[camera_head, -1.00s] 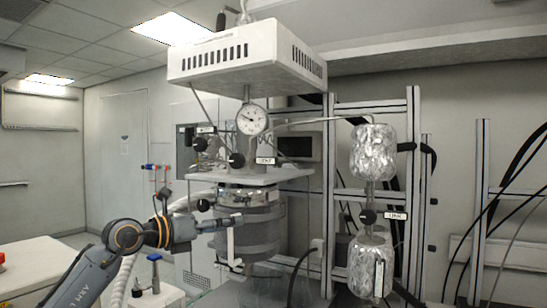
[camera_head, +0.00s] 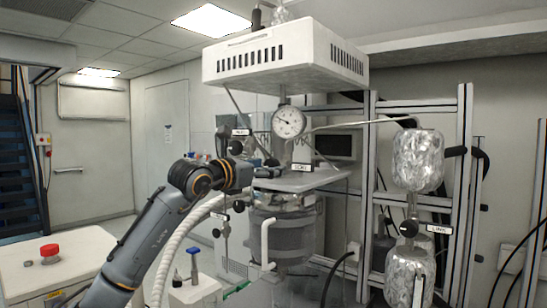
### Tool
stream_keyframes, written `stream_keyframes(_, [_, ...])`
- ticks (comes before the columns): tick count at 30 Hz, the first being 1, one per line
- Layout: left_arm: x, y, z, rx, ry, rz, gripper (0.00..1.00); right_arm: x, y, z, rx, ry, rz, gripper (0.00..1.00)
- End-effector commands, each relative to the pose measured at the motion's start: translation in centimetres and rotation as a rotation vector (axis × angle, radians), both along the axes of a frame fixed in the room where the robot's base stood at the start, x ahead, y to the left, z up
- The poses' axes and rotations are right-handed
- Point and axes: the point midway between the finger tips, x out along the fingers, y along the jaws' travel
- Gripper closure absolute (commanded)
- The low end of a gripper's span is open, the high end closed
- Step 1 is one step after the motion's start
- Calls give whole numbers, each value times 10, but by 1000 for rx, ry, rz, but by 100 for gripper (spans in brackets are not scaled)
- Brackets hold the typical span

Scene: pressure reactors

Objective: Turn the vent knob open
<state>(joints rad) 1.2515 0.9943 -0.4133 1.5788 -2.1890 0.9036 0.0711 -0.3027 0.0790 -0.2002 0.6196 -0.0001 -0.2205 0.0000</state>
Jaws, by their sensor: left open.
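The pressure reactor has a round black knob (camera_head: 236,147) with a small white label above it, too small to read surely; I cannot tell if this is the vent knob. A second black knob (camera_head: 271,162) sits below the gauge (camera_head: 289,122), beside another white label. My left gripper (camera_head: 268,173) is open and points right, in front of the reactor's top plate (camera_head: 305,182), close to the second knob. It appears just below that knob, and I cannot tell whether they touch. A third black knob (camera_head: 408,228) is farther right. My right gripper is out of view.
A white vented housing (camera_head: 285,55) hangs above the reactor. The grey vessel (camera_head: 285,235) is below the plate. Foil-wrapped cylinders (camera_head: 418,160) stand at right on a metal frame (camera_head: 462,190). A white cabinet (camera_head: 70,275) with a red button (camera_head: 49,250) is at left.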

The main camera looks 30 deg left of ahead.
Motion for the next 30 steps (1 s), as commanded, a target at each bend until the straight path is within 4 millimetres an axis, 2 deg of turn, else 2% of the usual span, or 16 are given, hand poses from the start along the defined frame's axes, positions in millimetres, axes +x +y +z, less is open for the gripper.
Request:
stream_keyframes(1, [9, -1, 3, -1, 2, -1, 36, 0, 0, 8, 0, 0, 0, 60])
stream_keyframes(6, [25, -2, 2, -1, 0, 0, 36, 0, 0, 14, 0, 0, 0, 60])
stream_keyframes(17, [31, -2, 0, 1, 0, 0, 36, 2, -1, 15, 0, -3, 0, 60])
stream_keyframes(25, [30, -2, 0, 1, 0, 0, 89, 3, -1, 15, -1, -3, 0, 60])
stream_keyframes(30, [30, -2, -1, -3, 0, 0, 92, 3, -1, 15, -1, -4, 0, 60])
